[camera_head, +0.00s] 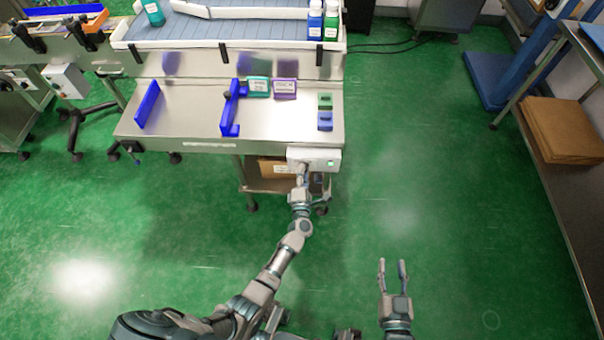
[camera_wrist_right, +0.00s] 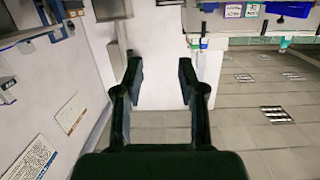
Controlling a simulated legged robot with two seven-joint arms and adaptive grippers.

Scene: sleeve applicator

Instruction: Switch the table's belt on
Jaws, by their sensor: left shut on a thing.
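The table (camera_head: 185,130) is a steel bench with a grey belt (camera_head: 215,28) along its raised back part. A white control box (camera_head: 318,154) is on its front edge at the right, with a small green spot (camera_head: 330,163) on its face. My left gripper (camera_head: 303,176) is at the left part of this box, shut on the switch knob there; the fingers mostly hide the knob. My right gripper (camera_head: 393,265) is open and empty over the green floor, apart from the table. Its open fingers also show in the right wrist view (camera_wrist_right: 160,80).
Blue guides (camera_head: 230,110), small boxes (camera_head: 285,88) and green and blue blocks (camera_head: 325,120) are on the table. The floor between is clear.

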